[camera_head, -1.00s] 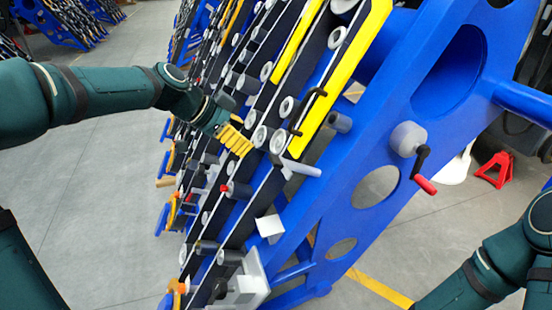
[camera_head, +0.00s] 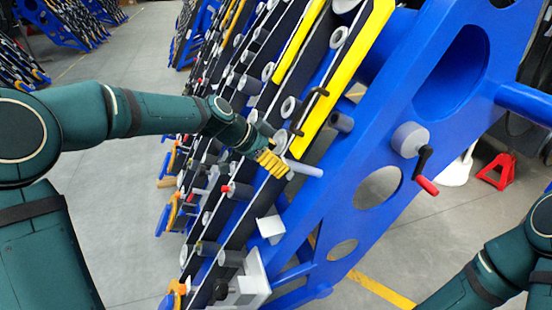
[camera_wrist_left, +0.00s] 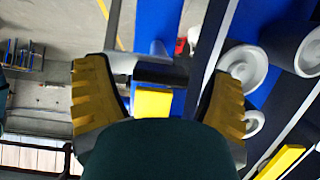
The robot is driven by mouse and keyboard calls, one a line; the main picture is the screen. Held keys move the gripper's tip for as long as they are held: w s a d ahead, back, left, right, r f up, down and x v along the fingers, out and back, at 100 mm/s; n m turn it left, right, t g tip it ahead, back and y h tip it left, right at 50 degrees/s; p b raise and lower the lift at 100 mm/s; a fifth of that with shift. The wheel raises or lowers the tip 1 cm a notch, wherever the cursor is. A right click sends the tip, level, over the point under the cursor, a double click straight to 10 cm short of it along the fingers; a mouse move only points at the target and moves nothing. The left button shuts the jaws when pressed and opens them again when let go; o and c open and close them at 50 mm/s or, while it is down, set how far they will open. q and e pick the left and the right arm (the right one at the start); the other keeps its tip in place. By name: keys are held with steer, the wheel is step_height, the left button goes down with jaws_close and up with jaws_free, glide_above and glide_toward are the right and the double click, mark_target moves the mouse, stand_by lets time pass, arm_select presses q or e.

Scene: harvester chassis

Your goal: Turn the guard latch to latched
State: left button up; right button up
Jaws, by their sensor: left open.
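A grey lever (camera_head: 304,168) sticks out of the chassis just below the yellow guard (camera_head: 345,85); it appears to be the guard latch. My left gripper (camera_head: 283,168) is at the lever's left end, with its yellow ribbed fingers partly hiding that end. In the left wrist view my left gripper (camera_wrist_left: 163,80) is open, with a grey and dark bar (camera_wrist_left: 158,72) across the space between its fingers. Whether the fingers touch it I cannot tell. A small yellow block (camera_wrist_left: 153,102) shows there too. My right gripper is out of view.
A blue side plate (camera_head: 375,130) with a grey crank and red grip (camera_head: 426,185) stands right of the lever. A black handle (camera_head: 308,108) stands on the guard. Grey rollers line the chassis around the gripper. Open floor (camera_head: 110,200) lies left.

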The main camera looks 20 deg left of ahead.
arm_select(q)
steer(key=c, duration=1.2)
steer(key=n+p, duration=0.1)
steer(key=n, duration=0.2)
steer(key=shift+w+a+n+g+h, duration=0.1)
steer(key=shift+n+g+h, duration=0.2)
steer(key=shift+g+h, duration=0.1)
steer(key=n+h+p, duration=0.1)
steer(key=n, duration=0.2)
steer(key=shift+n+g, duration=0.3)
steer(key=shift+n, duration=0.1)
steer(key=n, duration=0.2)
steer(key=n+h+p, duration=0.1)
steer(key=n, duration=0.1)
steer(key=shift+w+a+f, duration=0.1)
steer(key=shift+a+f, duration=0.05)
steer(key=n+h+p, duration=0.1)
steer(key=n, duration=0.3)
steer(key=shift+f+n, duration=0.1)
steer(key=shift+n, duration=0.3)
